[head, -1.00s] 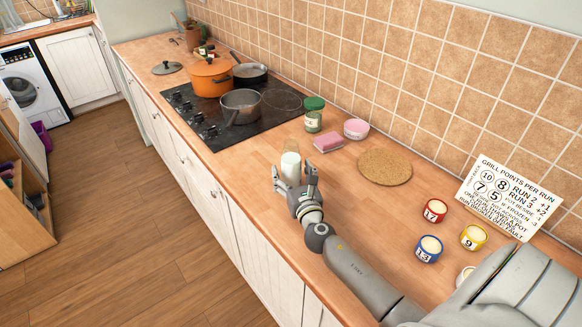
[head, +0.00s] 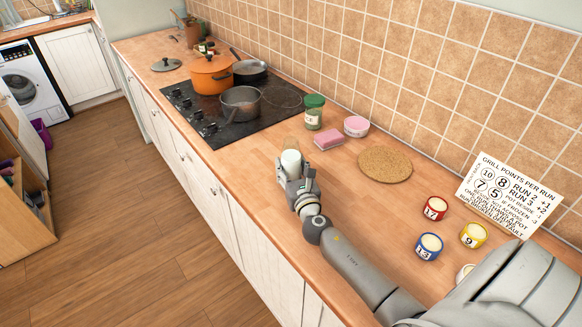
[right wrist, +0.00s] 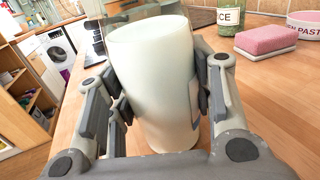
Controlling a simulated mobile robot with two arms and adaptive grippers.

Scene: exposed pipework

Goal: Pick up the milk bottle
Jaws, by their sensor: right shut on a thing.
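The milk bottle (head: 291,162) is a white, glassy cylinder near the front edge of the worktop, short of the hob. In the right wrist view the bottle (right wrist: 153,85) stands upright between the two fingers, with pads against both its sides. My right gripper (head: 296,184) is shut on it. From these frames I cannot tell whether its base touches the worktop. My left gripper is not in view.
A green-lidded jar (head: 314,112), a pink sponge (head: 328,140) and a pink-and-white tub (head: 356,127) stand beyond the bottle. A cork mat (head: 385,165) lies to the right. The hob (head: 215,115) holds an orange pot (head: 211,75) and pans.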

